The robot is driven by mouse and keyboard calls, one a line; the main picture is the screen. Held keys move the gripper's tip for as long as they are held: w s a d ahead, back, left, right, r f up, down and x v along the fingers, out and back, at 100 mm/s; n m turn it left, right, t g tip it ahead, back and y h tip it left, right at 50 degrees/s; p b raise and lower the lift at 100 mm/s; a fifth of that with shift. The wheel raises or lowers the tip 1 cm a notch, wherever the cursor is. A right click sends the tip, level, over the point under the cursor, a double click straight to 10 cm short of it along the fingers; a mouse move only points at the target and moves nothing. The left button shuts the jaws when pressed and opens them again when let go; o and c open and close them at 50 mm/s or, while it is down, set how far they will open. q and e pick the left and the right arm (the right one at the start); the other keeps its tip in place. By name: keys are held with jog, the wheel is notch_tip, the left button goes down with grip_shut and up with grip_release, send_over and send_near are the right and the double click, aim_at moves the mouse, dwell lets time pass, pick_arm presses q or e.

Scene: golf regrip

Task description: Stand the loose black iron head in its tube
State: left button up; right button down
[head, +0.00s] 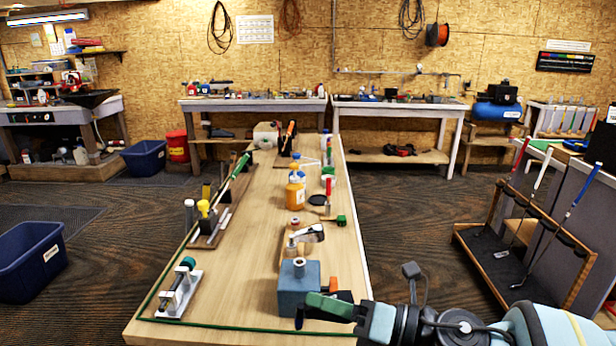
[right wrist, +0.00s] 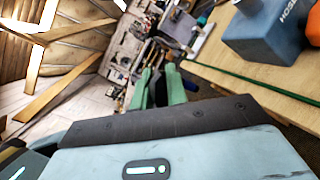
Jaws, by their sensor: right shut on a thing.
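My right gripper (head: 318,306) is at the near right edge of the bench, in front of the blue-grey block. It is shut on a small dark thing (head: 299,319), which looks like the black iron head and is mostly hidden by the green fingers. The fingers also show in the right wrist view (right wrist: 163,88). The blue-grey block (head: 298,292) has a short grey upright tube (head: 299,267) on top. In the right wrist view the block (right wrist: 268,35) carries lettering that begins "HOSE". My left gripper is not in view.
A silver club head (head: 306,233) rests on a wooden stand just behind the block. An orange item (head: 334,284) is beside the block. A clamp fixture (head: 179,292) stands at the near left. Orange bottles (head: 295,190) stand farther back. The near-middle bench surface is clear.

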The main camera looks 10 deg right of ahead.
jog(key=shift+s+d+f+m+t+h, duration=0.15)
jog(key=shift+f+m+t+h, duration=0.45)
jog(key=shift+m+t, duration=0.15)
jog(key=shift+s+d+f+m+t+h, duration=0.2)
jog(key=shift+f+m+t+h, duration=0.15)
jog(key=shift+m+t+h, duration=0.15)
jog(key=shift+s+d+f+m+t+h, duration=0.1)
jog(key=shift+d+f+m+t+h, duration=0.1)
jog(key=shift+f+m+t+h, duration=0.3)
jog(key=s+d+f+m+t+h, duration=0.3)
jog(key=d+f+m+h, duration=0.4)
jog(key=h, duration=0.4)
jog(key=shift+s+d+f+t, duration=0.15)
jog(key=shift+s+d+t, duration=0.3)
jog(key=shift+s, duration=0.45)
